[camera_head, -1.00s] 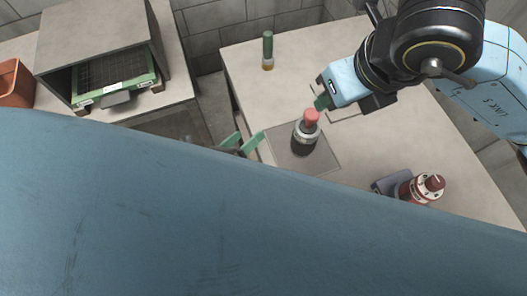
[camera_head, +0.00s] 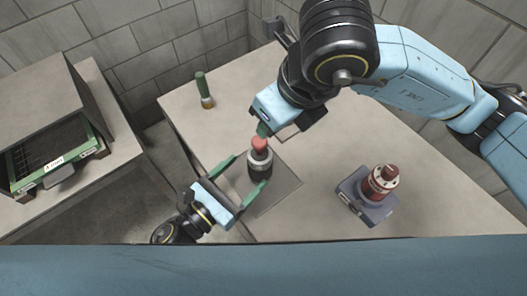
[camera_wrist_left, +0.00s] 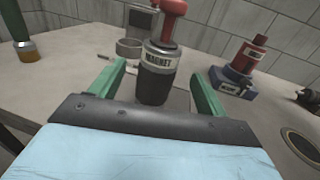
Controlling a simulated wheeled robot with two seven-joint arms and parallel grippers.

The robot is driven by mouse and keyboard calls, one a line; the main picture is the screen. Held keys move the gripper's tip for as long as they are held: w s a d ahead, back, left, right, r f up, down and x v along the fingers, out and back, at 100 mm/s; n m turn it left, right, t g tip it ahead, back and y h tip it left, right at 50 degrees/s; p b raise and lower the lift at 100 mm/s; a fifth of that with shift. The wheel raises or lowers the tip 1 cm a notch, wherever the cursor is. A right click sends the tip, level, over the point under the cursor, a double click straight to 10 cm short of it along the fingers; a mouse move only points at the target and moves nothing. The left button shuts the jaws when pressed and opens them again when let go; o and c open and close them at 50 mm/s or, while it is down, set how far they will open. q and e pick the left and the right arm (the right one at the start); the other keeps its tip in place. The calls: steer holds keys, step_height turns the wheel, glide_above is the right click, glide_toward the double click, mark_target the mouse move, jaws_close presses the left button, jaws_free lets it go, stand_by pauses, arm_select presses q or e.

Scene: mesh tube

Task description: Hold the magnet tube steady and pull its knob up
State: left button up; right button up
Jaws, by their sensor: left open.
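The magnet tube (camera_head: 260,164) is a dark upright cylinder with a pale collar and a red knob (camera_head: 259,144) on top. Its "MAGNET" label reads in the left wrist view (camera_wrist_left: 158,62). It stands on a square plate (camera_head: 285,190) on the table. My left gripper (camera_head: 250,170) is open, with one green finger on each side of the tube. In the left wrist view the tube shows just ahead, between the fingers, with no visible grip. My right gripper (camera_head: 264,129) comes from above and is at the knob; its fingers are mostly hidden, so contact is unclear.
A red tube (camera_head: 382,181) stands in a grey-blue block (camera_head: 366,206) at the right. A green-handled item (camera_head: 203,88) stands at the table's back left. A cabinet (camera_head: 45,85) with a green-edged tray (camera_head: 60,160) is far left, across a gap.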

mark_target(259, 140)
arm_select(q)
steer(key=x, duration=0.8)
steer(key=shift+w+d, duration=0.15)
steer(key=c, duration=1.2)
arm_select(e)
steer(key=shift+o, duration=1.6)
steer(key=shift+w, duration=0.1)
steer(key=shift+w+a+r, duration=0.1)
steer(key=shift+w+a, duration=0.05)
steer(key=shift+a, duration=0.1)
step_height(259, 140, up, 3)
steer(key=w+a+m+g+h, duration=0.1)
steer(key=w+a+g+h, duration=0.1)
steer(key=w+g+h, duration=0.1)
steer(key=f, duration=1.2)
steer(key=shift+s+a, duration=0.2)
steer(key=shift+s, duration=0.05)
steer(key=shift+c, duration=0.3)
